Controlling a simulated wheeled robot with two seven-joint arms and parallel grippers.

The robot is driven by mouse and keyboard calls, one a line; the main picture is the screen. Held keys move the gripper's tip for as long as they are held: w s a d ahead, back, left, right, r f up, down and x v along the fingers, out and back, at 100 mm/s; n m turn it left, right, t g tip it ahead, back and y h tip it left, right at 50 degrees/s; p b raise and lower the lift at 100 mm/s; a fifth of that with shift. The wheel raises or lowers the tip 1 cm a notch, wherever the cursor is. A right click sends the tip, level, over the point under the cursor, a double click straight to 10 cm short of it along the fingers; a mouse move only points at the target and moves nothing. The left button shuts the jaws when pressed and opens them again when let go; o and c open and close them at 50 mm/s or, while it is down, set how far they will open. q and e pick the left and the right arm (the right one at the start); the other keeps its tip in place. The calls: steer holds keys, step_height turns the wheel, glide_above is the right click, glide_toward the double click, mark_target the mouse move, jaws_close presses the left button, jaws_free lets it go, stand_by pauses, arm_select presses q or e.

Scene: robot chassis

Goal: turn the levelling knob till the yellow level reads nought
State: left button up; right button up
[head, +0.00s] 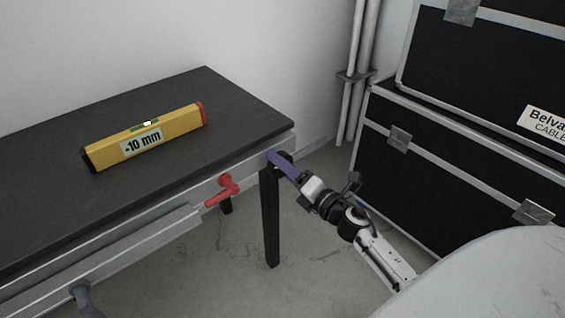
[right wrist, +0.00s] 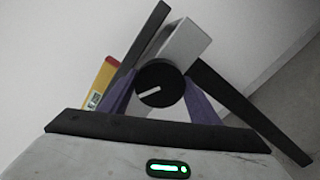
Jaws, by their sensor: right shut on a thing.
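The yellow level (head: 172,133) lies on the dark table top (head: 215,95), and its display reads -10 mm. A small vial window shows on its top. The levelling knob (right wrist: 155,84) is round and black with a white pointer line, at the end of the table's rail. In the head view the knob is mostly hidden behind my right gripper (head: 280,162). My right gripper's purple fingers (right wrist: 160,92) sit on both sides of the knob and are shut on it. The pointer line slants down to the left in the right wrist view. My left gripper is not in view.
A red lever handle (head: 223,191) sticks out from the table's front rail. A black table leg (head: 270,215) stands below the knob. Black flight cases (head: 440,165) stand at the right, and pipes (head: 357,75) run up the wall. The floor between is clear.

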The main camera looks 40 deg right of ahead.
steer(key=m+p, duration=0.1)
steer(key=m, duration=0.2)
steer(key=shift+r+m+p, duration=0.1)
steer(key=shift+m+p, duration=0.2)
steer(key=shift+m, duration=0.1)
steer(key=m+p, duration=0.1)
steer(key=m, duration=0.1)
steer(key=shift+m, duration=0.4)
steer(key=m+p, duration=0.1)
steer(key=m, duration=0.2)
steer(key=shift+p, duration=0.4)
steer(key=shift+m+p, duration=0.3)
steer(key=shift+m, duration=1.2)
steer(key=shift+p, duration=0.3)
steer(key=o, duration=1)
